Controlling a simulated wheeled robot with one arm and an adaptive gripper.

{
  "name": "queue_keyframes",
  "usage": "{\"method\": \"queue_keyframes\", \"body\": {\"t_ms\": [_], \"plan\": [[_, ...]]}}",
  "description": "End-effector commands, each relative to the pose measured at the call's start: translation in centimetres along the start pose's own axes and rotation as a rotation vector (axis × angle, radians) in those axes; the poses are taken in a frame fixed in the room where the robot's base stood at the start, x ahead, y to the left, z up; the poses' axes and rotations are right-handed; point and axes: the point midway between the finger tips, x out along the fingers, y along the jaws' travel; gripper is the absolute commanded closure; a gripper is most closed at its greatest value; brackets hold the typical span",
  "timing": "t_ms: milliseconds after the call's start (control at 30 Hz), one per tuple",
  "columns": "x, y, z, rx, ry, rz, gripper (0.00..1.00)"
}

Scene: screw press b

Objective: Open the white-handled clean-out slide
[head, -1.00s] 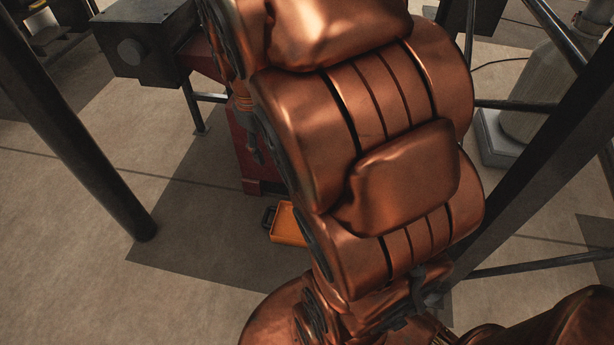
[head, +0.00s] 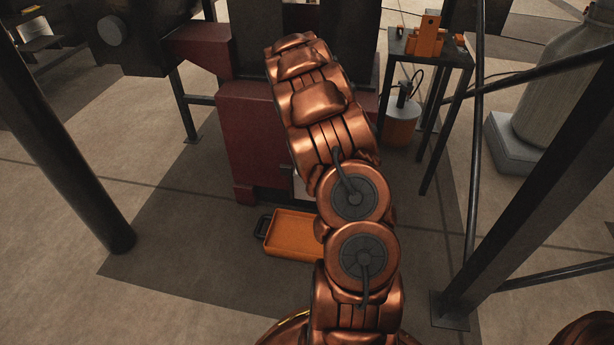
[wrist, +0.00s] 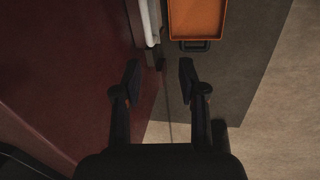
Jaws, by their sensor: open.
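The white handle (wrist: 147,24) of the clean-out slide shows in the wrist view as an upright bar at the top, against the grey edge of the dark red press body (wrist: 60,60). My gripper (wrist: 160,82) is open and empty. Its two dark fingers are below the handle in the picture and apart from it. In the head view a small pale patch (head: 300,188) shows low on the press beside my arm; I cannot tell if it is the slide. My arm hides the gripper there.
An orange tray (head: 291,233) with a black handle lies on the floor before the press; it also shows in the wrist view (wrist: 197,20). Dark posts (head: 60,130) stand left and right. A small table (head: 430,52) is at the back right. Floor left of the tray is clear.

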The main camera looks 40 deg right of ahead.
Motion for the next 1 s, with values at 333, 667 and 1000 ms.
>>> {"method": "queue_keyframes", "body": {"t_ms": [333,667,1000], "plan": [[7.4,2.4,0.4,-0.078,0.034,0.017,0.59],[10.3,2.3,0.3,-0.081,0.034,0.015,0.59],[14.7,2.4,0.1,-0.08,0.034,0.015,0.59]]}}
